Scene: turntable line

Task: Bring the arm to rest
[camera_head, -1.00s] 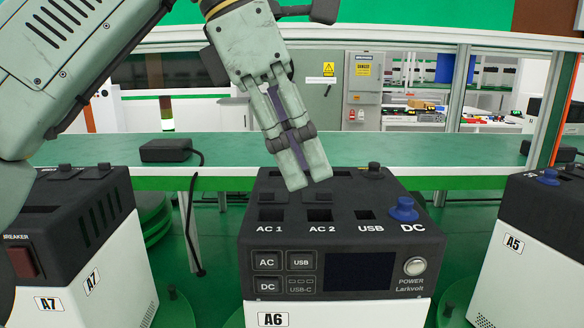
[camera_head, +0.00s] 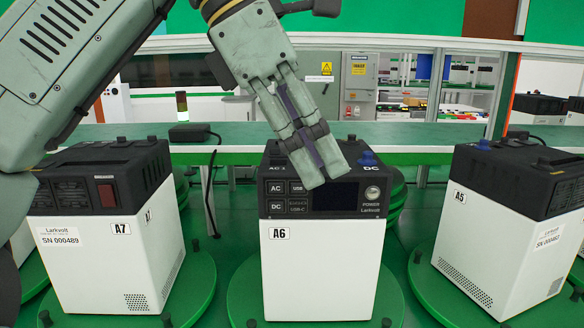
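My gripper (camera_head: 327,178) hangs from the upper middle of the head view, fingers pointing down and slightly right. Its two fingers lie close together with a dark strip between them, and nothing is seen held. The fingertips overlap the front panel of power station A6 (camera_head: 318,262) in the picture; I cannot tell how far they are from it. A6 is a white box with a black top, standing upright on a green turntable (camera_head: 244,297). The gripper hides part of its top sockets and screen.
Power station A7 (camera_head: 112,255) stands at left and A5 (camera_head: 487,242) at right, each on a green turntable. Behind them runs a green bench (camera_head: 255,134) with a black adapter (camera_head: 190,133) and hanging cable. A cabinet (camera_head: 358,84) and shelves stand farther back.

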